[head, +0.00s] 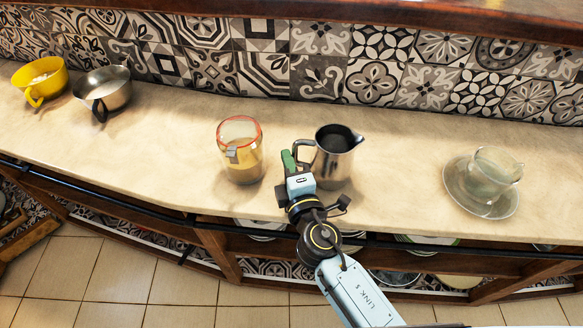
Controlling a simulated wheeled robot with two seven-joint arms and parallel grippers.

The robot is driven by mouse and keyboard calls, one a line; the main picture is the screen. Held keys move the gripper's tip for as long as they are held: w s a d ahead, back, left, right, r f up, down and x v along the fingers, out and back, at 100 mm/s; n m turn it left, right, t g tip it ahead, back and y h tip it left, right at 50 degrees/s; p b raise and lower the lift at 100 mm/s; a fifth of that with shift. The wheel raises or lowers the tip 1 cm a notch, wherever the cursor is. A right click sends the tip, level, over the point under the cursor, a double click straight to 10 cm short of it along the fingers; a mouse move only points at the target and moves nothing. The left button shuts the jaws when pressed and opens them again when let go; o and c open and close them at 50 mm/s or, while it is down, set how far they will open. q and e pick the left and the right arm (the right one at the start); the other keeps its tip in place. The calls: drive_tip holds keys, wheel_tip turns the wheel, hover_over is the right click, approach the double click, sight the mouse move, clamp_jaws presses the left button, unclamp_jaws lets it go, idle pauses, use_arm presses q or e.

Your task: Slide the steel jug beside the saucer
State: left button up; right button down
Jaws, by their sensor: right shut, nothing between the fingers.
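The steel jug (335,158) stands upright on the beige counter, its spout to the right and its handle to the left. The saucer (457,191) lies further right on the counter with a glass cup (495,172) on it. A wide gap of bare counter separates jug and saucer. My right gripper (289,163) is shut and empty at the jug's left side, by the handle. Whether it touches the jug I cannot tell. My right wrist hides part of the jug's lower left side. My left gripper is not in view.
A glass jar (240,150) with a red rim stands close left of my right gripper. A yellow cup (42,80) and a steel cup (104,90) stand at the far left. A tiled wall (330,60) backs the counter (405,155); its front edge is near the jug.

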drive_tip(key=d, duration=0.6)
drive_tip(key=s+d, duration=0.1)
drive_tip(key=d, duration=1.2)
drive_tip(key=shift+s, duration=0.25)
